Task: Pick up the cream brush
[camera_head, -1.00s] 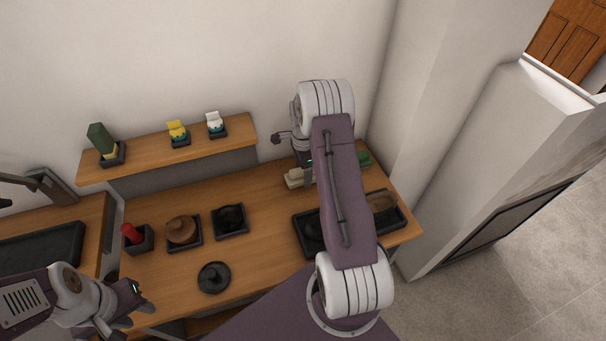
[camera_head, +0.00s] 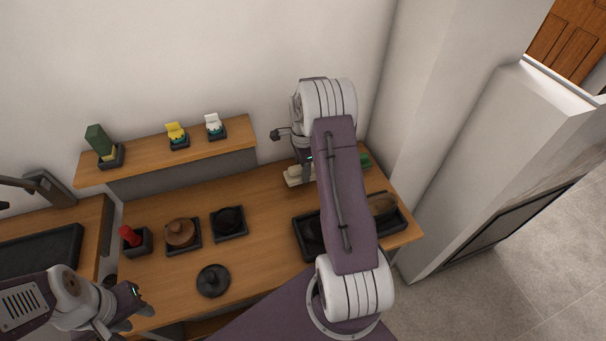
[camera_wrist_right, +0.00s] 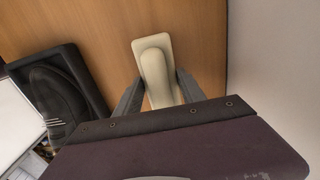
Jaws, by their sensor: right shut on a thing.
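The cream brush (camera_wrist_right: 156,72) lies on the wooden bench top, between the two fingers of my right gripper (camera_wrist_right: 158,88) in the right wrist view. The fingers are shut on its sides. In the head view the cream brush (camera_head: 293,177) shows only in part at the back right of the bench, with my right arm and wrist hiding the rest. My left gripper (camera_head: 139,303) hangs over the front left edge of the bench, apart from the objects; its fingers are too small and angled to read clearly.
A black tray (camera_head: 303,250) with dark and brown items is partly hidden under my right arm. A green item (camera_head: 365,160) lies behind it. Left are a red-handled item (camera_head: 129,236), a brown round thing (camera_head: 180,231) and a black lid-like disc (camera_head: 213,281). A shelf (camera_head: 215,152) holds small items.

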